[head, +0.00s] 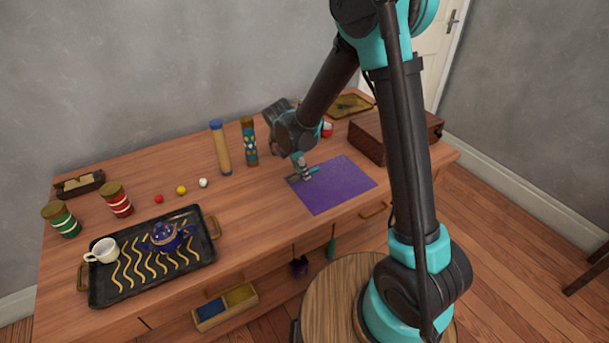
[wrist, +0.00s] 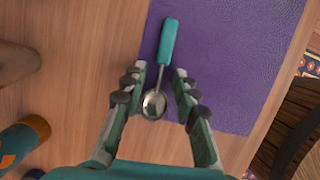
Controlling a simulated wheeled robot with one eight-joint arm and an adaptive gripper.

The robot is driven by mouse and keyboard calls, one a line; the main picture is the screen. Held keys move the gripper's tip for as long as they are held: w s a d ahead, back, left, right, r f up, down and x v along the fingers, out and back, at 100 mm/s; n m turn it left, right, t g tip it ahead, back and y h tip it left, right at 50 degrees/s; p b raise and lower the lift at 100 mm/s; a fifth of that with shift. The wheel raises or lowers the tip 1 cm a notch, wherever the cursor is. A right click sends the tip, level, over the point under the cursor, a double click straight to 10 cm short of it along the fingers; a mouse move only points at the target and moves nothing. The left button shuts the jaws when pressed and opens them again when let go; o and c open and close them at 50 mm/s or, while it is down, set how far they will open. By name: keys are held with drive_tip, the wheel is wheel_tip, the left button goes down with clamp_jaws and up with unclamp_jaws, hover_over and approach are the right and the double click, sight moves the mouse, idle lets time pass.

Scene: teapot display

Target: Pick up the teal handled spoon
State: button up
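The teal handled spoon (wrist: 167,45) lies on the purple mat (wrist: 225,60) in the wrist view, its metal bowl (wrist: 154,103) nearest me and its teal handle pointing away. My gripper (wrist: 161,72) is open, with one finger on each side of the spoon's bowl and neck and a gap to both. In the head view my gripper (head: 302,172) is low at the left part of the purple mat (head: 340,195), and the teal of the spoon (head: 313,172) shows only in part beside the fingers. I cannot tell how far the fingertips are above the mat.
A patterned cylinder (head: 249,142) and a tan cylinder with a blue cap (head: 221,148) stand left of my gripper. A dark wooden box (head: 370,140) stands to the right. A black tray (head: 125,290) with a teapot and cup lies far left. The mat's right part is clear.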

clamp_jaws()
drive_tip(key=shift+r, duration=0.15)
idle(0.5)
